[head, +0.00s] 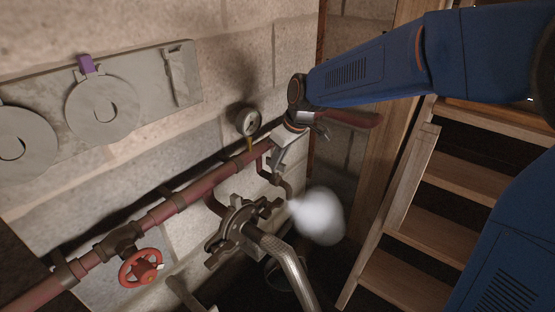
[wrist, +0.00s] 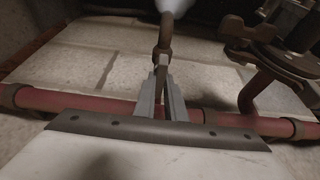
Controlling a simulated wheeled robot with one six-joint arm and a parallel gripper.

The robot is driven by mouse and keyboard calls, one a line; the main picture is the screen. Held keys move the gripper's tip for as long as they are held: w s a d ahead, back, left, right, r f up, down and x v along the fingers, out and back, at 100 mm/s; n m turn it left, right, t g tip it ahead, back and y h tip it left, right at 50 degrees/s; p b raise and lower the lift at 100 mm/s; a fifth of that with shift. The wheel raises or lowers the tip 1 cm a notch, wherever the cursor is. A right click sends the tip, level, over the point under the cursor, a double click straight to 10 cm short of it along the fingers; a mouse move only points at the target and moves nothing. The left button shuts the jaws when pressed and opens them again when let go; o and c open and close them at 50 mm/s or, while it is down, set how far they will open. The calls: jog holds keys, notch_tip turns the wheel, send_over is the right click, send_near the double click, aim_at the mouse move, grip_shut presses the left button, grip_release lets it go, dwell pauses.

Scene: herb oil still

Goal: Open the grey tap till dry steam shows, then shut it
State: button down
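The grey tap's lever (wrist: 161,80) stands upright between the two fingers of my gripper (wrist: 164,102) in the wrist view, and the fingers look closed on it. In the head view my gripper (head: 277,157) is at the drain pipe (head: 272,178) below the red pipe, and hides most of the tap. A dense white puff of steam (head: 318,216) comes out at the drain pipe's lower end. Its edge also shows at the top of the wrist view (wrist: 172,7). I cannot tell the lever's exact angle.
The red steam pipe (head: 185,198) runs along the block wall with a red handwheel (head: 140,268) at lower left. A pressure gauge (head: 248,122) sits above it. A flanged valve with a braided hose (head: 287,262) is close below my gripper. Wooden steps (head: 405,232) stand at right.

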dwell(0.4)
jog(key=m, duration=0.2)
jog(key=m+t+h, duration=0.1)
jog(key=m, duration=0.2)
jog(key=shift+s+a+m+h, duration=0.1)
jog(key=shift+a+m+h, duration=0.15)
jog(key=shift+m+h, duration=0.15)
jog(key=shift+a+m+t+h, duration=0.15)
jog(key=shift+m+h, duration=0.3)
jog(key=shift+m, duration=0.65)
jog(key=shift+d+m+t+h, duration=0.1)
jog(key=shift+m+t+h, duration=0.25)
jog(key=shift+m, duration=1.05)
jog(key=c, duration=1.8)
grip_release()
jog(key=shift+r, duration=0.15)
jog(key=v, duration=1.7)
jog(key=shift+a+r, duration=0.2)
jog(key=shift+a, duration=0.1)
